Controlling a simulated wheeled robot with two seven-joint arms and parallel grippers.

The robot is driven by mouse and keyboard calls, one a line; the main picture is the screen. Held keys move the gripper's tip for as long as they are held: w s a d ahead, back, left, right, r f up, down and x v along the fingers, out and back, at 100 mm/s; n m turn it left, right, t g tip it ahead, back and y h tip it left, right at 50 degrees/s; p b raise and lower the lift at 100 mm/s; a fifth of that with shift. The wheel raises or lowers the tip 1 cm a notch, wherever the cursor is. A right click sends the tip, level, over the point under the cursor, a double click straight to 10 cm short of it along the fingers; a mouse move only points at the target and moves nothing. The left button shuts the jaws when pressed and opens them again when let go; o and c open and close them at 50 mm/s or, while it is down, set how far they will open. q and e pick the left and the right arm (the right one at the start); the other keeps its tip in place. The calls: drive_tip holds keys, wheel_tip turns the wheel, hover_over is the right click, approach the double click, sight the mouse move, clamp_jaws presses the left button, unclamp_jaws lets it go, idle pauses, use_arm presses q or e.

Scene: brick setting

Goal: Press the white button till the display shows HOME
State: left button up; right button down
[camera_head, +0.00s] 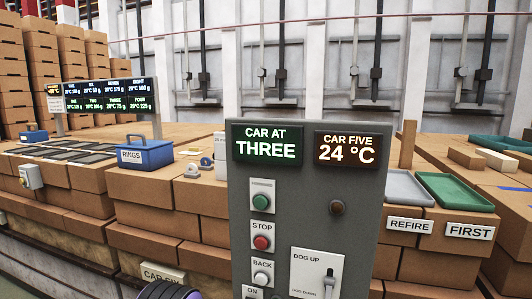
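The grey control panel (305,200) stands upright at the centre. Its left display (267,143) reads "CAR AT THREE" in green-white letters. The white button (262,278) sits low on the panel, under a label reading "BACK". Above it are a red button (261,242) under "STOP" and a green button (261,202). A label reading "ON" shows at the bottom edge, and what lies below it is cut off. A dark ribbed part with purple at the bottom edge, left of the panel, may be my arm. Neither gripper can be made out.
The second display (346,149) reads "CAR FIVE 24 °C". A "DOG UP" lever (327,283) is on the panel's lower right. A blue box labelled "RINGS" (146,154) stands on the bricks at left. Grey (406,188) and green (454,192) trays lie at right.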

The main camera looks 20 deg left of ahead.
idle(0.3)
use_arm(q)
clamp_jaws()
idle(1.6)
